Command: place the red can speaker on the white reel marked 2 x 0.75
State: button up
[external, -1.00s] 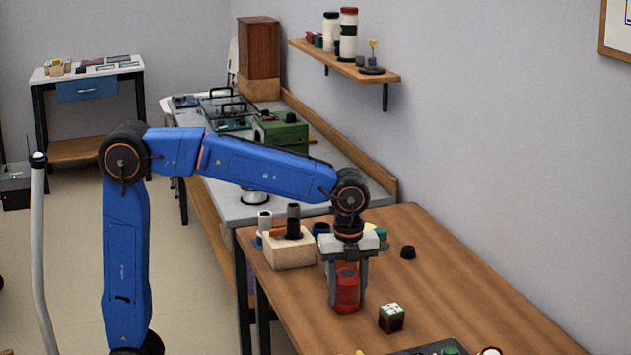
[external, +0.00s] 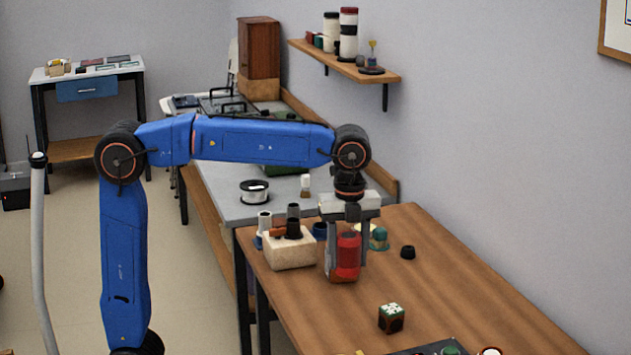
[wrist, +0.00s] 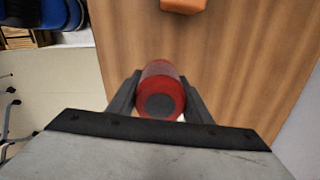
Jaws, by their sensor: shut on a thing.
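The red can speaker (external: 345,257), a red cylinder with a darker band, is between the two fingers of my gripper (external: 347,268). My gripper is shut on its sides and holds it upright, apparently above the wooden table. In the wrist view the can (wrist: 158,78) shows its round dark-centred end between the fingers. A white reel (external: 254,196) with a dark rim stands on the grey bench at the left, behind the wooden table and apart from my gripper. Its marking is too small to read.
A pale block (external: 290,252) holding dark cylinders stands left of my gripper, between it and the reel. A green-topped cube (external: 391,318) and a small black knob (external: 408,252) sit on the wooden table (external: 470,290). A wall shelf (external: 345,63) is behind. The table's right side is clear.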

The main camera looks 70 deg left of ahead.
jog(key=w+a+r+n, duration=0.1)
jog(key=w+a+n, duration=0.25)
jog(key=a, duration=0.95)
jog(key=w+a+r+n, duration=0.1)
jog(key=w+a+n, duration=0.3)
jog(key=a, duration=0.9)
jog(key=w+a+r+n, duration=0.15)
jog(key=w+a, duration=0.35)
jog(key=a, duration=0.8)
jog(key=n, duration=0.8)
send_over(254, 184)
jog(key=f, duration=0.2)
jog(key=shift+d+f, duration=0.15)
jog(key=shift+f, duration=4.6)
jog(key=o, duration=0.8)
jog(key=shift+f, duration=0.15)
jog(key=o, duration=0.5)
jog(key=shift+c, duration=0.2)
